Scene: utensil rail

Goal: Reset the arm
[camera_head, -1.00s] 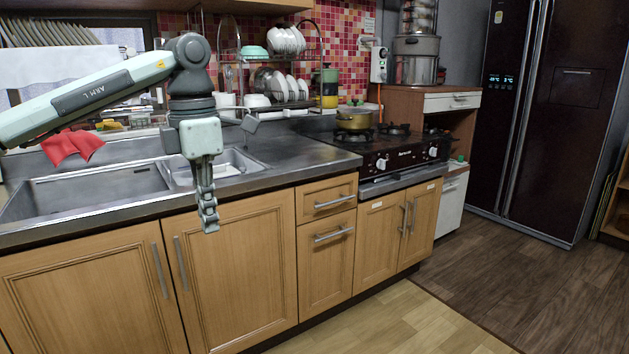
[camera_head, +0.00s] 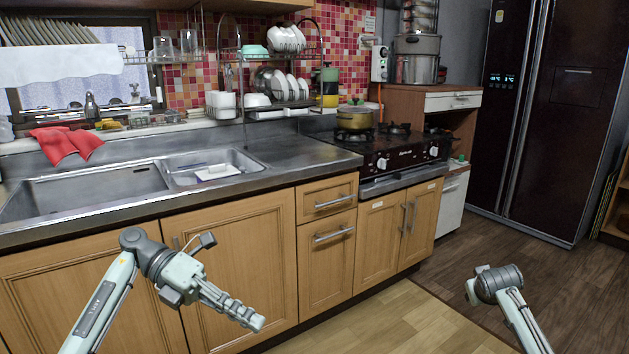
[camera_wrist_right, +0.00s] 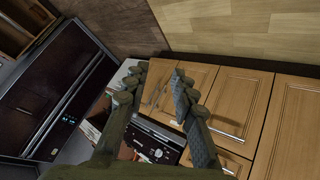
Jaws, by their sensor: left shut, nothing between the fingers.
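My left gripper (camera_head: 254,320) hangs in front of the lower wooden cabinet doors in the head view. Its fingers are shut together with nothing between them and point down to the right. My right arm (camera_head: 497,284) shows at the lower right of the head view, in front of the floor; its gripper is not visible there. In the right wrist view my right gripper (camera_wrist_right: 160,75) has its two fingers apart, with an empty gap between them. Cabinets and floor show beyond the fingers.
The sink (camera_head: 90,192) and counter run along the left, with a red cloth (camera_head: 67,144) at the back. A dish rack (camera_head: 272,85) stands behind. A pot (camera_head: 354,118) sits on the stove (camera_head: 402,150). A dark fridge (camera_head: 545,110) stands right. The floor between my arms looks clear.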

